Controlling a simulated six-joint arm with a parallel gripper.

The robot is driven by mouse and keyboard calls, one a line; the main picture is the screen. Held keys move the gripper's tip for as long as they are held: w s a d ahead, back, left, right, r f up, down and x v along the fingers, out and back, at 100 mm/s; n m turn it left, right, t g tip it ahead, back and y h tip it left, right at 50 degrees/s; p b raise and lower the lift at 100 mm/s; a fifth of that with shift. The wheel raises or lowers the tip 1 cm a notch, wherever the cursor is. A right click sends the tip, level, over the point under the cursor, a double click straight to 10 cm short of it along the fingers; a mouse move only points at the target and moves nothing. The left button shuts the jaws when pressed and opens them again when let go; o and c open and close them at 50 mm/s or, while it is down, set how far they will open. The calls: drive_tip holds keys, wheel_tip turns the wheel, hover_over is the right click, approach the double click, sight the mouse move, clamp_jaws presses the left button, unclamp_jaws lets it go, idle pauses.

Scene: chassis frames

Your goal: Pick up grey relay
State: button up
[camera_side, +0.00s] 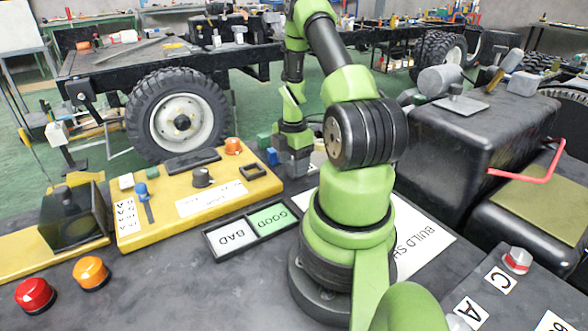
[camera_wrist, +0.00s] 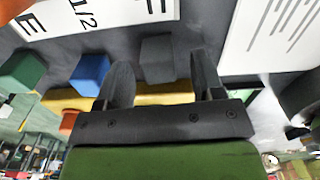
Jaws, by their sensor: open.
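The grey relay (camera_wrist: 158,58) is a small dark grey block in the wrist view, lying between the two fingers of my gripper (camera_wrist: 160,72). The fingers are open, one on each side of it, with a gap visible on both sides. In the side view my gripper (camera_side: 294,157) points down just right of the blue block (camera_side: 272,156); the relay cannot be told clearly from the fingers there. I cannot tell how far the fingertips are above the relay.
The blue block (camera_wrist: 90,73) and the green block (camera_wrist: 20,72) stand left of the relay in the wrist view. A yellow panel (camera_side: 215,206) with knobs and a GOOD/BAD tray (camera_side: 252,228) are nearby. A white sheet (camera_wrist: 270,35) lies at right.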

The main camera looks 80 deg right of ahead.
drive_tip(key=shift+f, duration=0.55)
drive_tip(key=c, duration=1)
drive_tip(key=shift+r, duration=0.15)
